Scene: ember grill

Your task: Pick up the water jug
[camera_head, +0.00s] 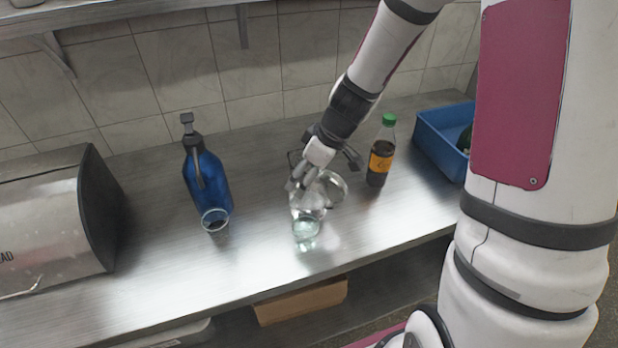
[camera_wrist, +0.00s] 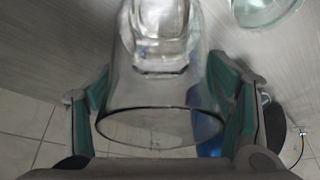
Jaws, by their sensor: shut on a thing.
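The water jug (camera_head: 309,202) is clear glass and stands near the middle of the metal counter in the head view. My gripper (camera_head: 306,178) reaches down onto it from above and behind, and partly covers it. In the wrist view the jug (camera_wrist: 160,95) lies between the two green-padded fingers of my gripper (camera_wrist: 165,105), with its open rim toward the camera. The fingers are closed on the jug's sides. Whether its base touches the counter is hard to tell.
A small clear glass (camera_head: 305,230) stands just in front of the jug. A blue siphon bottle (camera_head: 207,180) and another glass (camera_head: 215,220) are to the left. A dark soda bottle (camera_head: 381,155) and a blue crate (camera_head: 432,140) are to the right. A metal bread box (camera_head: 50,225) is far left.

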